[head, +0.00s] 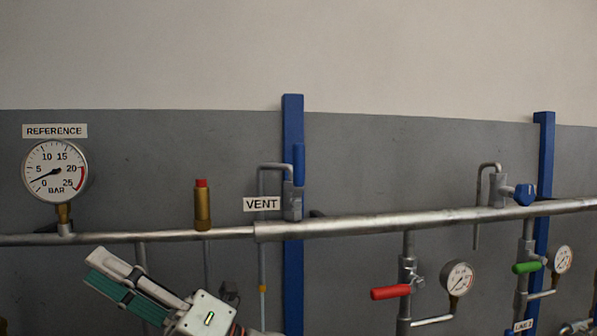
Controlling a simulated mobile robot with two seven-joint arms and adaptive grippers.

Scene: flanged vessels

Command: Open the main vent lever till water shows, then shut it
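The main vent lever (299,165) is blue and points straight up, in line with its grey valve (293,203) above the main pipe, right of the VENT label (261,204). A thin vent pipe (262,240) bends over from the valve and runs down on its left. It has a yellow band low down and a pale stretch below; I cannot tell whether water shows there. My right gripper (94,268) is at the lower left, well away from the lever, with pale and teal finger parts close together. Its opening is unclear. My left gripper is out of view.
The main pipe (345,226) crosses the view. A REFERENCE gauge (55,171) and a brass red-capped fitting (202,207) stand on it. A second, blue-handled vent (525,194), a red lever (390,292), a green lever (526,267) and smaller gauges are on the right.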

